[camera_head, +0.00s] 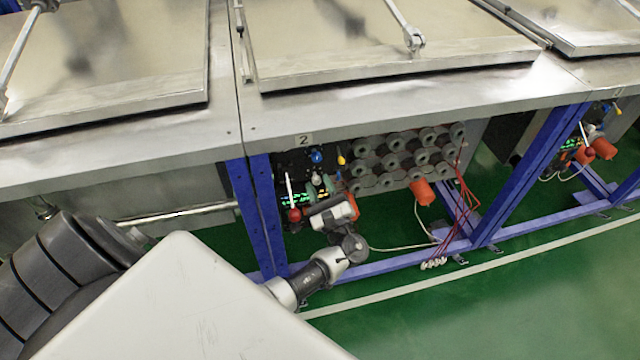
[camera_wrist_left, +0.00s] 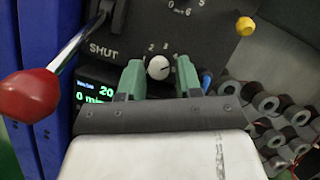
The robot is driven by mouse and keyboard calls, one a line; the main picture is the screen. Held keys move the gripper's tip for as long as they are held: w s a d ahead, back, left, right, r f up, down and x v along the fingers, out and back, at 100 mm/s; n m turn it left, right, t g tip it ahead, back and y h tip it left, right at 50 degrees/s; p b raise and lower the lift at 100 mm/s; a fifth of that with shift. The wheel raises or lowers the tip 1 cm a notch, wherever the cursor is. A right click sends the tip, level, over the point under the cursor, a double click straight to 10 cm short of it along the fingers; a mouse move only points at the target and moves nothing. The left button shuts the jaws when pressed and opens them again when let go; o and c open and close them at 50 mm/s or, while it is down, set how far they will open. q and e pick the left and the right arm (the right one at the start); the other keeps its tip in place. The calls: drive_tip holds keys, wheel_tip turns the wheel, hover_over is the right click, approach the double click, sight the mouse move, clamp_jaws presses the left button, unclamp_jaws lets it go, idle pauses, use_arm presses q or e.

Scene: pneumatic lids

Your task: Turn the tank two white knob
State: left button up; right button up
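The white knob (camera_wrist_left: 158,67) is on the black control panel (camera_wrist_left: 140,30), inside a dial marked with numbers. In the left wrist view, the two green fingers of my left gripper (camera_wrist_left: 160,76) are apart, one on each side of the knob. A small gap shows to the right finger; I cannot tell whether the left finger touches. In the head view, my left gripper (camera_head: 322,186) is in front of the panel under the label 2 (camera_head: 304,140), and the knob cannot be made out clearly. My right gripper is not in view.
A lever with a red ball (camera_wrist_left: 28,95) sticks out left of the gripper, by the word SHUT. A yellow knob (camera_wrist_left: 244,26) is at upper right. Grey cylinders (camera_head: 400,160) and a blue post (camera_head: 266,210) flank the panel.

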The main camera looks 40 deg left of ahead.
use_arm(q)
drive_tip(key=shift+o, duration=0.9)
drive_tip(key=b+v, duration=0.2)
drive_tip(key=v, duration=0.9)
drive_tip(key=shift+w+f, duration=0.1)
